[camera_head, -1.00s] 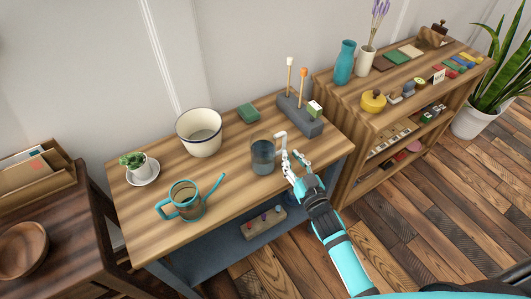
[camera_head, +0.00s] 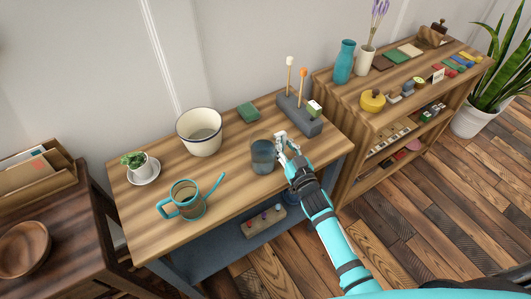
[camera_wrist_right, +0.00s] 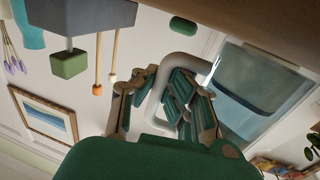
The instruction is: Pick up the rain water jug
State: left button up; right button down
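The rain water jug (camera_head: 263,157) is a clear grey-blue vessel with a pale handle. It stands upright on the wooden table (camera_head: 232,187). In the right wrist view its glass body (camera_wrist_right: 262,85) fills the right side, and its pale handle (camera_wrist_right: 186,58) reaches in between my fingers. My right gripper (camera_head: 283,143) is at the handle, on the right side of the jug. In the wrist view the right gripper's fingers (camera_wrist_right: 160,88) are close on both sides of the handle and look shut on it. My left gripper is out of view.
A teal-trimmed watering can (camera_head: 187,200), a cream pot (camera_head: 200,130), and a small plant (camera_head: 135,160) on a saucer stand to the left. A grey holder block (camera_head: 299,117) with upright tools stands close behind my right gripper. A green block (camera_head: 248,112) lies at the back.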

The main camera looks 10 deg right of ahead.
aim_at(285, 135)
dwell(0.3)
jog(key=shift+r, duration=0.1)
jog(key=shift+r, duration=0.2)
jog(key=shift+r, duration=1.45)
jog(key=s+a+r, duration=0.1)
jog(key=s, duration=1.4)
jog(key=shift+s+r+b, duration=0.3)
jog(key=shift+s+b, duration=0.05)
